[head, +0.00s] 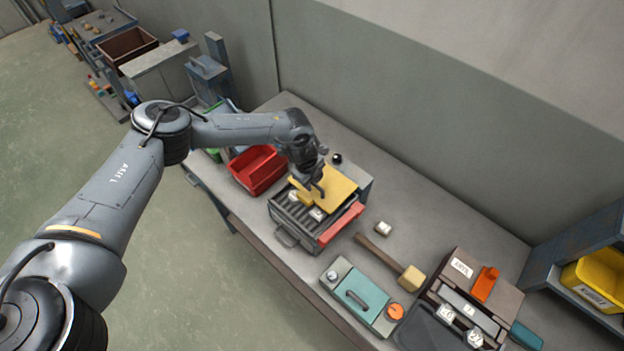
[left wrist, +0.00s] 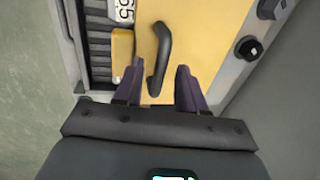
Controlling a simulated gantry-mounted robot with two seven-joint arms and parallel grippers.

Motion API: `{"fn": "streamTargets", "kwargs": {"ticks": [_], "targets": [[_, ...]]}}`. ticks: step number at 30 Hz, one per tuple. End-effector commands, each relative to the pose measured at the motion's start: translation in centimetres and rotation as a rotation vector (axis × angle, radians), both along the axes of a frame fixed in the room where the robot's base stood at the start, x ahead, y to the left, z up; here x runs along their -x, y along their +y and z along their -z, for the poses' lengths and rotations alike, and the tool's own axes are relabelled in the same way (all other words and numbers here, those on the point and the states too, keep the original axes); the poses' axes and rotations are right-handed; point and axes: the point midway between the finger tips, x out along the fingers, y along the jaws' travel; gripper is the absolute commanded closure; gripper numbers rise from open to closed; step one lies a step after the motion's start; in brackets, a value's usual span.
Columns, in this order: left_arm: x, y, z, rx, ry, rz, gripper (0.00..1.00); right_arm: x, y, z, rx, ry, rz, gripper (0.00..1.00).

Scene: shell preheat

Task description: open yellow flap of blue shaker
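The shaker (head: 288,222) on the table looks grey rather than blue, with a ribbed bed. Its yellow flap (head: 340,188) lies over the far part of the bed and fills the middle of the left wrist view (left wrist: 205,45). A dark curved handle (left wrist: 163,45) sits on the flap. My left gripper (head: 318,188) is over the flap. In the left wrist view its two fingers (left wrist: 157,88) are apart, one on each side of the handle's near end; I cannot tell whether they touch it. My right gripper is not in view.
White labelled pieces (head: 317,213) lie on the bed. A red bin (head: 257,168) stands left of the shaker, a red bar (head: 342,225) at its right. A wall is behind.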

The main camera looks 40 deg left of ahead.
Motion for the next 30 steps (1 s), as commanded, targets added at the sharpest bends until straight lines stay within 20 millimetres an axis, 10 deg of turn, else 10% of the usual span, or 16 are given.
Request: {"fn": "streamTargets", "kwargs": {"ticks": [6, 15, 30], "targets": [[0.0, -0.03, 0.04, 0.0, 0.0, 0.0, 0.6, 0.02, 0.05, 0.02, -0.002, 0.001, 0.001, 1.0], [0.02, -0.03, 0.02, 0.0, 0.0, 0.001, 1.0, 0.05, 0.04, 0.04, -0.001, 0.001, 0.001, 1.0], [-0.2, -0.04, -0.34, 0.001, 0.0, 0.0, 1.0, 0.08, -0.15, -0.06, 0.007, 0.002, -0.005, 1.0]]}}
